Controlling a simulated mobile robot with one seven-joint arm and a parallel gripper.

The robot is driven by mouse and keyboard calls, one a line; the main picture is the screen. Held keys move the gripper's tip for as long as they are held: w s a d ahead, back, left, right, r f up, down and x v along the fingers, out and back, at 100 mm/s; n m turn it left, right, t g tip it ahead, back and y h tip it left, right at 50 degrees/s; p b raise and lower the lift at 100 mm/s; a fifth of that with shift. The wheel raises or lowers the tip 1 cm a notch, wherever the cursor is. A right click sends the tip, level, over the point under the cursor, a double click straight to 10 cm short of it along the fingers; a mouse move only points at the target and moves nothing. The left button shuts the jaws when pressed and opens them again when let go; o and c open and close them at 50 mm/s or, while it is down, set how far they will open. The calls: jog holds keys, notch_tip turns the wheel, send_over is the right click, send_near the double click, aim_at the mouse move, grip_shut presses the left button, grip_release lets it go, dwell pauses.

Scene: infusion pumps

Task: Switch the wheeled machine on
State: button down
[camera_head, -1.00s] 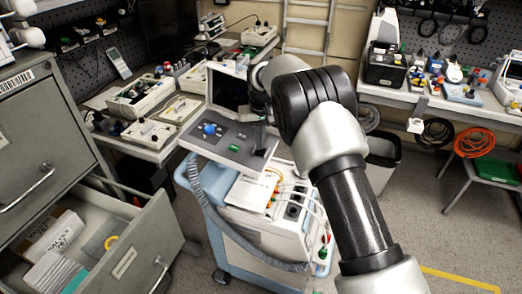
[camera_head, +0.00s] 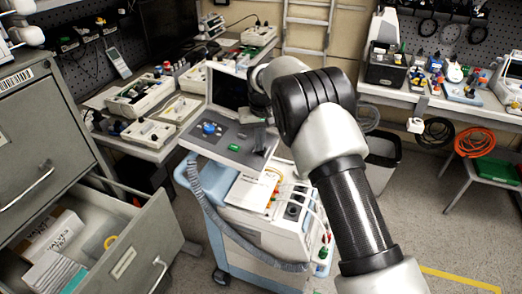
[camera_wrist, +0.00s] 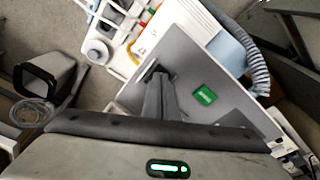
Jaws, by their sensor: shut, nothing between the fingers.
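The wheeled machine (camera_head: 262,232) stands in the middle of the head view, a white body on a blue-edged cart. A dark screen (camera_head: 230,90) stands above its tilted grey control panel (camera_head: 205,140), which has a blue knob (camera_head: 209,128) and a green button (camera_head: 234,148). In the wrist view my gripper (camera_wrist: 158,72) is shut and empty over the panel. The green button (camera_wrist: 205,95) shows to the right of the fingertips, apart from them in the picture. I cannot tell whether the tips touch the panel.
An open grey drawer (camera_head: 125,262) juts out at the lower left. A corrugated hose (camera_head: 215,215) hangs along the machine's side. A bin (camera_head: 383,165) stands behind at the right. Benches with equipment line the back. Bare floor lies to the right.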

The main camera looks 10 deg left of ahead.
jog(key=shift+f, duration=0.3)
notch_tip(320, 180, up, 7)
jog(key=p, duration=0.4)
dwell(0.6)
